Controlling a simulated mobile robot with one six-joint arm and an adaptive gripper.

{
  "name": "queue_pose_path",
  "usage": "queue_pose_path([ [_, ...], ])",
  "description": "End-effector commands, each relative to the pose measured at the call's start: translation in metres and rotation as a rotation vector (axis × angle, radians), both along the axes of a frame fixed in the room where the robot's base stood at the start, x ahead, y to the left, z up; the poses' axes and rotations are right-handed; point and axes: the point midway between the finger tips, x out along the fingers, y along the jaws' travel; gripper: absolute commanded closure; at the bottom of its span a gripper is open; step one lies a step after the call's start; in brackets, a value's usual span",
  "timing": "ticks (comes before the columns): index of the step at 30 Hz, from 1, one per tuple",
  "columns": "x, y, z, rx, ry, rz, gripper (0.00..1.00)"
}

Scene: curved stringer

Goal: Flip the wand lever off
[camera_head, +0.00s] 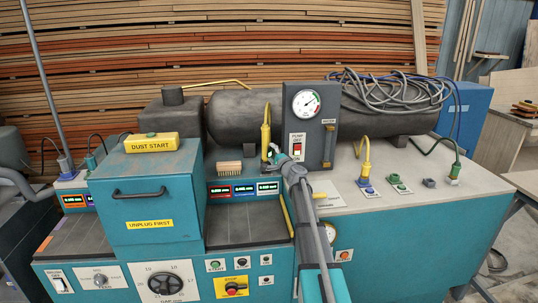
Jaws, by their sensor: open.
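No part in the camera view carries a readable label naming it the wand lever, so I cannot tell for certain which one it is. An upright yellow handle (266,130) stands behind the bench top, left of the dark gauge panel (318,110). My gripper (272,154), at the end of my grey arm reaching up from the bottom, is small in view near the lower end of this handle. It is open. I cannot tell whether it touches the handle. My arm hides part of the bench front behind it.
The gauge panel has a red switch (297,150) under a PUMP label, close right of my gripper. A teal box (150,205) marked DUST START stands left. Yellow (364,162) and green (455,168) corded plugs stand right. A dark tank (240,115) lies behind.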

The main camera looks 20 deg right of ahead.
Motion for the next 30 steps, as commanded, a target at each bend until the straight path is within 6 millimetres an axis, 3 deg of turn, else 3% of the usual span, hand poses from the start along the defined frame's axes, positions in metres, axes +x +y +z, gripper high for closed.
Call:
queue_pose_path([
  [2, 0.0, 0.0001, 0.0, 0.0, 0.0, 0.0, 0.2],
  [11, 0.0, 0.0003, -0.0001, 0.0, 0.0, 0.001, 0.76],
  [30, -0.0001, 0.0009, 0.004, -0.059, 0.105, 0.002, 0.77],
])
